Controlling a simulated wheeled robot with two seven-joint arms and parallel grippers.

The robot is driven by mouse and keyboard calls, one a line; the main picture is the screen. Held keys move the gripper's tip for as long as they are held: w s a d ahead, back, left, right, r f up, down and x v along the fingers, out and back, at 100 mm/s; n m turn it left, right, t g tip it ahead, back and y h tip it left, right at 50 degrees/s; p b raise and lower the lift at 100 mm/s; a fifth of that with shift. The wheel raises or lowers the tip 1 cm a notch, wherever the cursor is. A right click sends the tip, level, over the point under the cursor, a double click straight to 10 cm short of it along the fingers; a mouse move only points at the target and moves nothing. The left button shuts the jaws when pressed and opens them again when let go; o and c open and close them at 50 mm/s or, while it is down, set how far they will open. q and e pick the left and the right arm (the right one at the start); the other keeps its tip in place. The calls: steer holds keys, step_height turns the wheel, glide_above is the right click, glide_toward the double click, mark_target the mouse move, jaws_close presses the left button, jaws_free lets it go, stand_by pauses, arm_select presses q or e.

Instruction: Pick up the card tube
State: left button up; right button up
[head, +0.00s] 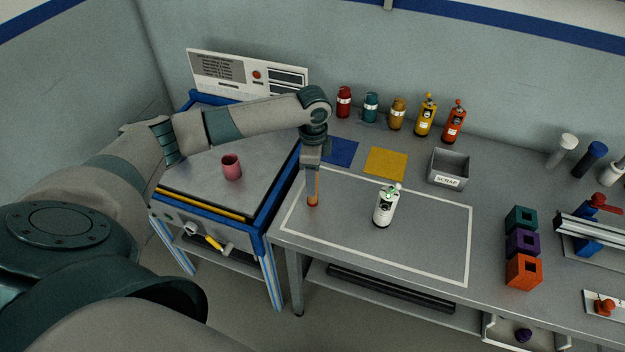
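A slim orange-brown tube (316,187), which looks like the card tube, stands upright near the left edge of the white outlined area on the grey bench. A reddish end shows at its foot. My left gripper (312,190) points straight down at the tube, with a grey finger in front of it covering part of it. The fingers overlap the tube in the picture, so I cannot tell whether they grip it or only stand around it. My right gripper is not in view.
A white bottle-like canister (385,210) with a green top stands right of the tube. A pink cup (231,167) is on the blue-edged table to the left. A scrap box (448,169) and coloured blocks (523,271) lie further right. The outlined area's right part is clear.

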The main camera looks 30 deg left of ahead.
arm_select(q)
steer(key=shift+f, duration=0.85)
steer(key=c, duration=1.1)
steer(key=shift+r, duration=0.2)
steer(key=d+r+b, duration=0.2)
steer(key=d+r, duration=0.3)
steer(key=d+r+b, duration=0.3)
steer(key=d+r, duration=0.2)
steer(key=d, duration=0.1)
steer(key=shift+d+r, duration=0.3)
steer(key=shift+r, duration=0.05)
